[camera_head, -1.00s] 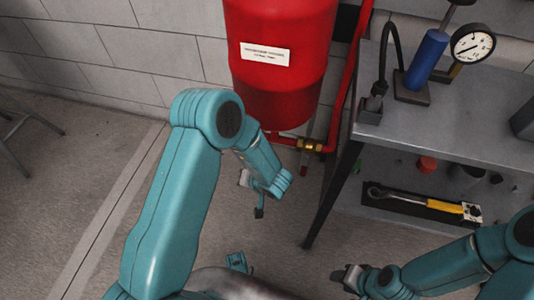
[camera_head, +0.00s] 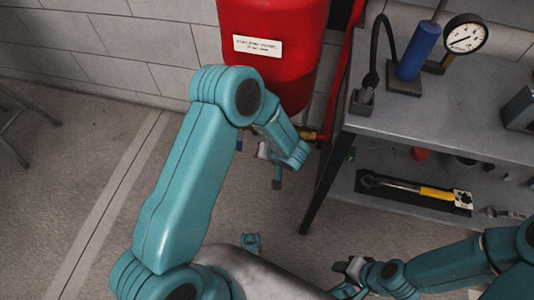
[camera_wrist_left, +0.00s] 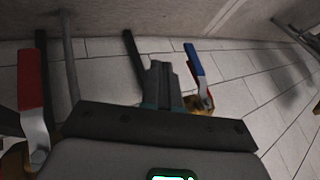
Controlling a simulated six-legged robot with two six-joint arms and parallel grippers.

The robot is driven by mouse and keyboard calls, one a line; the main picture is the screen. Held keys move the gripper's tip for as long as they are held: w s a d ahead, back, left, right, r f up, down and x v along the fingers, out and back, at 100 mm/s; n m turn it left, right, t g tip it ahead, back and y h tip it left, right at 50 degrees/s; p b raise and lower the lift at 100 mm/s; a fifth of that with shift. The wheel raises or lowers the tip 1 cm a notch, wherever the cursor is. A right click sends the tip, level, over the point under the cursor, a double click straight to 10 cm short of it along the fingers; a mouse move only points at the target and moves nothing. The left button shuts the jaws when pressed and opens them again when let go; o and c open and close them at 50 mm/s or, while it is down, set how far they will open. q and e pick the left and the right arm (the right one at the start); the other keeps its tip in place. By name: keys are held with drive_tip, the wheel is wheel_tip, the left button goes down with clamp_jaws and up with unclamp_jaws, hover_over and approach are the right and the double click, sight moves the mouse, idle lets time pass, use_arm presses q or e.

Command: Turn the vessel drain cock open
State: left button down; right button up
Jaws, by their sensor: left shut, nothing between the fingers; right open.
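The red vessel (camera_head: 268,50) hangs against the wall in the head view, with a brass fitting (camera_head: 306,133) and red pipe at its lower right. In the left wrist view, a blue lever (camera_wrist_left: 195,62) on a brass body (camera_wrist_left: 203,102) stands just right of my left gripper (camera_wrist_left: 161,82). A red lever (camera_wrist_left: 32,85) is at the far left. I cannot tell which lever is the drain cock. My left gripper is shut and empty, below the vessel in the head view (camera_head: 276,176). The forearm hides part of the vessel's underside. My right gripper (camera_head: 346,271) is open, low in the head view.
A grey metal bench (camera_head: 440,110) stands at the right, its dark front leg (camera_head: 315,190) close to my left gripper. It carries a pressure gauge (camera_head: 465,36) and a blue cylinder (camera_head: 416,56). A yellow-handled wrench (camera_head: 435,192) lies on the lower shelf.

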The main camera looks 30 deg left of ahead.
sight(240, 142)
use_arm(q)
drive_tip(key=a+f+b, duration=0.2)
drive_tip(key=a+f, duration=0.1)
drive_tip(key=a, duration=0.3)
drive_tip(key=shift+a+b, duration=0.15)
drive_tip(key=shift+b, duration=0.2)
drive_tip(key=shift+w+a, duration=0.1)
